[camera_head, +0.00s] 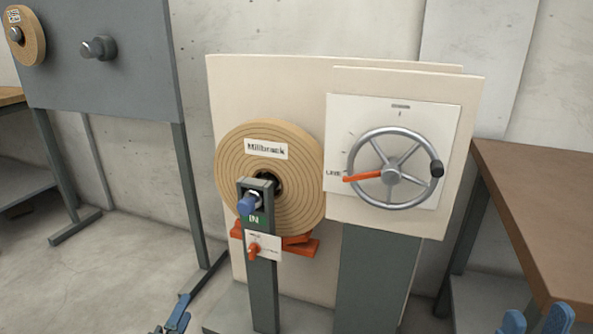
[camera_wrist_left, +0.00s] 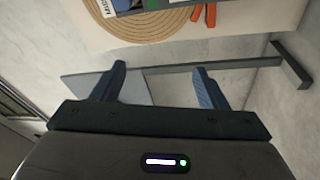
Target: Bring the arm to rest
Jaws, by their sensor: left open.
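My left gripper (camera_head: 175,318) shows at the bottom edge, left of the winder's foot and well below the spiral roll. In the left wrist view its blue fingers (camera_wrist_left: 159,86) stand wide apart with nothing between them. My right gripper (camera_head: 537,320) shows only its blue fingertips at the bottom right; they are apart, and no object is visible between them. The winder holds a tan spiral roll (camera_head: 290,183) labelled Millbrook, which also shows in the left wrist view (camera_wrist_left: 150,24). A grey handwheel (camera_head: 409,201) with a black knob and an orange pointer sits on the white panel.
A post (camera_head: 262,295) with a blue knob and a small orange lever stands before the roll. A brown table (camera_head: 535,205) is at the right. A grey rack (camera_head: 110,75) with another roll (camera_head: 25,38) stands at the left. Floor between the rack and winder is clear.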

